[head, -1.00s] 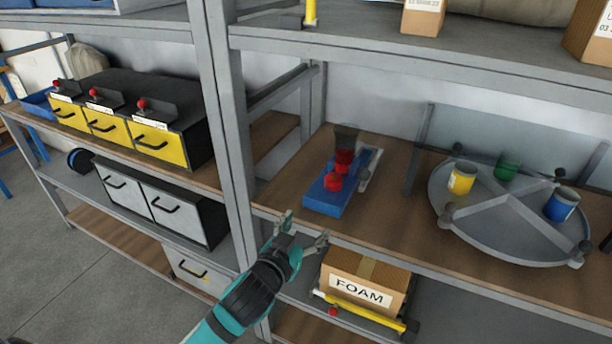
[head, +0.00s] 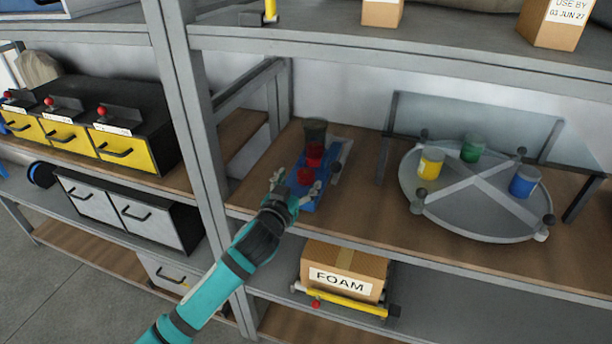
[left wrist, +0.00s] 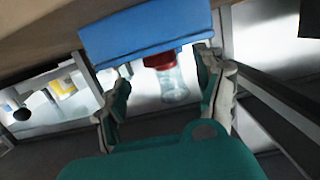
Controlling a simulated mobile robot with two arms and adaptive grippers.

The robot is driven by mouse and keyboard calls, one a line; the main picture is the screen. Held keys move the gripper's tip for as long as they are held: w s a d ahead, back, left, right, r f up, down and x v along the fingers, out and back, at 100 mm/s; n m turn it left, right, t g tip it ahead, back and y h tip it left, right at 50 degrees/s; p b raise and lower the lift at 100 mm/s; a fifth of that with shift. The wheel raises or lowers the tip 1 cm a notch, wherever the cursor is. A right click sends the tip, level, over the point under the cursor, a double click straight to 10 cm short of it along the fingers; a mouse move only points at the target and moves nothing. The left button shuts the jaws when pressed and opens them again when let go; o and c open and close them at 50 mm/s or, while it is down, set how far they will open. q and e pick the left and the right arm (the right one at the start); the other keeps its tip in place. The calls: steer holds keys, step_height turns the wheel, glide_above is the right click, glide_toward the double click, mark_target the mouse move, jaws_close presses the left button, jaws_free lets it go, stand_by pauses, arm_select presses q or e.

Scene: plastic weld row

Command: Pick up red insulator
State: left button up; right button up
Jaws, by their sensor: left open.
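In the left wrist view, the blue base (left wrist: 145,32), a red part (left wrist: 160,61) and a clear cup (left wrist: 173,85) show between the open fingers. My right gripper is not in view.
A grey round tray (head: 455,222) with yellow, green and blue cans stands to the right. A grey shelf post (head: 200,150) rises left of my arm. A FOAM box (head: 343,263) is on the shelf below.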

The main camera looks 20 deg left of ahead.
mark_target(305, 174)
arm_select(q)
steer(key=w, duration=0.4)
steer(key=shift+w+f, duration=0.25)
steer(key=shift+f, duration=0.05)
steer(key=shift+w+d, duration=0.1)
steer(key=shift+w, duration=0.1)
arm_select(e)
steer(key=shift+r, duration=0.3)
arm_select(q)
steer(key=shift+c, duration=0.4)
steer(key=c, duration=1.2)
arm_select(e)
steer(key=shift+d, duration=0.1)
arm_select(q)
steer(key=shift+r, duration=0.1)
